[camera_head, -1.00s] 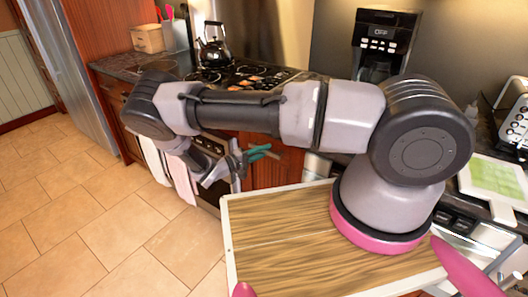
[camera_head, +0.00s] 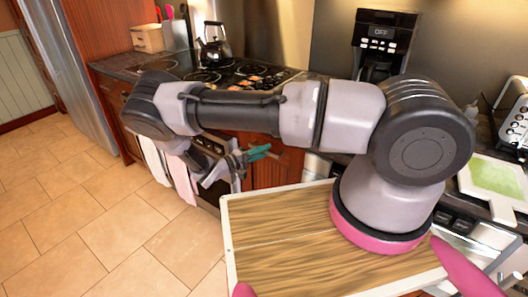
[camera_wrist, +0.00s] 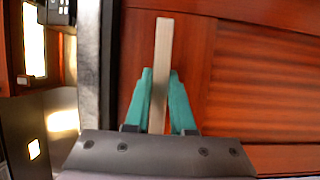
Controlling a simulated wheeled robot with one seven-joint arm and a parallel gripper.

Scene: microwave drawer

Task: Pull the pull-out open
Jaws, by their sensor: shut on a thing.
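The pull-out has a reddish wooden front (camera_head: 277,168), below the counter and right of the oven. In the wrist view its panelled front (camera_wrist: 265,75) fills the right side. A pale, straight bar handle (camera_wrist: 163,45) stands out from it. My gripper (camera_wrist: 162,80) has its teal fingers on both sides of this handle and is shut on it. In the head view, my gripper (camera_head: 262,152) is at the front's upper part, and the handle is hard to make out. No clear gap shows around the front.
The oven with hanging towels (camera_head: 180,178) is left of the front. A stove top with a kettle (camera_head: 214,45) is behind my arm. A wood-grained board (camera_head: 275,235) lies close in front. The tiled floor (camera_head: 120,235) at left is clear.

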